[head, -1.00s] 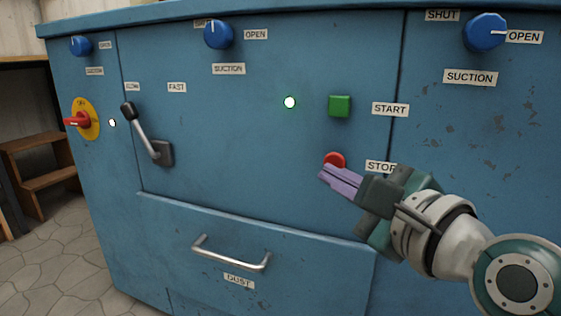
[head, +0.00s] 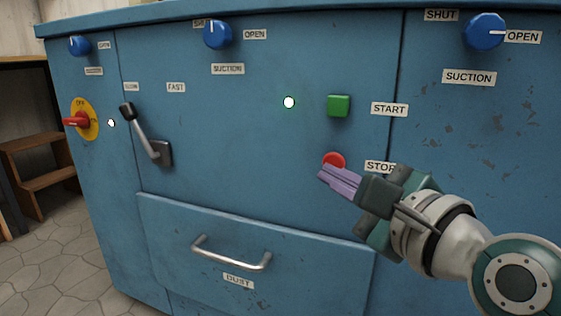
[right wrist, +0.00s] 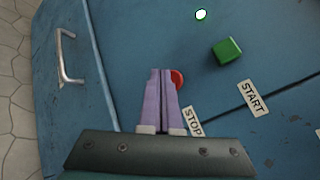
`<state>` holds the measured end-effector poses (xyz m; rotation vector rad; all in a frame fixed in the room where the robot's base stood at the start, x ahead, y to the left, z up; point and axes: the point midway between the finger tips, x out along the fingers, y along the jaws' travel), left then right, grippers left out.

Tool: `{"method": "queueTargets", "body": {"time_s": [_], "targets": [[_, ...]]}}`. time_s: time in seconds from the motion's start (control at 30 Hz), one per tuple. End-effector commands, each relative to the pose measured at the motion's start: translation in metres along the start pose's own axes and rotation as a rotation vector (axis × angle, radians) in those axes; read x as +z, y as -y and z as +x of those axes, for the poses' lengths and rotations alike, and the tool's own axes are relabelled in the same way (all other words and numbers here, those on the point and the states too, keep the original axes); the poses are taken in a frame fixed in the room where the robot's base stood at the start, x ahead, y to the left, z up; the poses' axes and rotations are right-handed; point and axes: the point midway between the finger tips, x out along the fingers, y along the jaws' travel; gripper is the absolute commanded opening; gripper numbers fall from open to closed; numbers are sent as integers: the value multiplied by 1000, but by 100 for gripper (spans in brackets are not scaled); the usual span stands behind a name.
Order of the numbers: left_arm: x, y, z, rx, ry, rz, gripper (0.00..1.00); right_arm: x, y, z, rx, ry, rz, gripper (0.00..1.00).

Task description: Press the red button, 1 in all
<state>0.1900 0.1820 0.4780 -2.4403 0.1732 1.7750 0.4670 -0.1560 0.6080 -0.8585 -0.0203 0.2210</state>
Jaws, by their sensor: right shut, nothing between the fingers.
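The red button (head: 334,159) is a round knob on the blue cabinet front, left of the STOP label (head: 379,167) and below the green button. My right gripper (head: 322,173) is shut and empty, its purple fingertips just in front of the red button and covering its lower part in the head view. In the right wrist view the red button (right wrist: 177,79) shows beside the fingertips (right wrist: 161,72), partly hidden by them. I cannot tell whether the tips touch it. My left gripper is not in view.
The green START button (head: 339,105) and a lit white lamp (head: 289,102) are above. A lever (head: 145,135), a red rotary switch (head: 80,119) and blue knobs (head: 218,34) are on the same cabinet. A drawer handle (head: 231,257) sticks out lower left of my gripper.

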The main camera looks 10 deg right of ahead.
Motion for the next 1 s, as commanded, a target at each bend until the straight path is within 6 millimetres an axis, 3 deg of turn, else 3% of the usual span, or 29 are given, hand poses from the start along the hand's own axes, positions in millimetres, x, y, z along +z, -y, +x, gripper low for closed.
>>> {"method": "queueTargets", "body": {"time_s": [1.0], "targets": [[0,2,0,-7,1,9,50,-6,6,8,0,0,0,0]]}}
